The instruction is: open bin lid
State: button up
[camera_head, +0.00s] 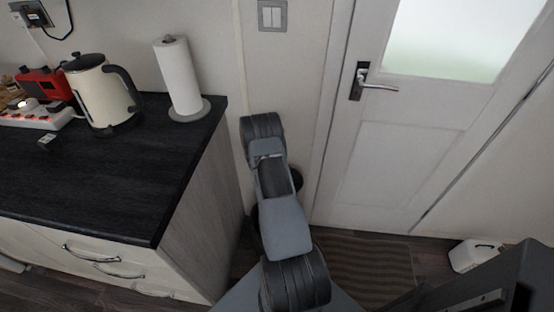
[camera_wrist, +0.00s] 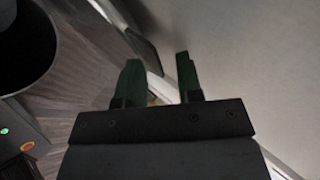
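A dark bin (camera_head: 297,181) stands on the floor between the counter's end and the door, mostly hidden behind my arm in the head view. In the wrist view a large black rounded shape with a paler rim (camera_wrist: 25,45), probably the bin, is cut off at the upper left. Whether its lid is open or shut I cannot tell. My gripper (camera_wrist: 160,78) shows two dark green fingers apart, with nothing between them. The fingers are to the right of the black shape and do not touch it. In the head view my gripper is hidden by my arm.
The black-topped counter (camera_head: 110,190) is at the left, with a kettle (camera_head: 100,95) and paper towel roll (camera_head: 179,80). A white door (camera_head: 400,165) with a lever handle is at the right. A striped mat (camera_head: 365,262) and a white container (camera_head: 474,255) are on the floor.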

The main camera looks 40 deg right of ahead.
jog(key=p+v, duration=0.1)
jog(key=v, duration=1.2)
jog(key=shift+a+r+p, duration=0.25)
jog(key=shift+r+p, duration=0.05)
jog(key=shift+r, duration=0.05)
jog(key=s+a+m+g+y, duration=0.25)
jog(key=s+m, duration=0.45)
jog(key=m, duration=0.9)
jog(key=s+a+r+m+t+y+p, duration=0.1)
jog(key=s+a+r+m+y+p, duration=0.1)
jog(key=a+r+m, duration=0.6)
jog(key=s+a+r+m+t+y+p, duration=0.2)
jog(key=s+a+r+m, duration=0.3)
jog(key=a+r+m, duration=0.3)
jog(key=s+a+r+m+t+y+p, duration=0.2)
jog(key=a+r+m, duration=0.7)
jog(key=r, duration=0.5)
jog(key=shift+s+a+r+y+p, duration=0.35)
jog(key=shift+s+a+y, duration=0.25)
jog(key=shift+s+y, duration=0.25)
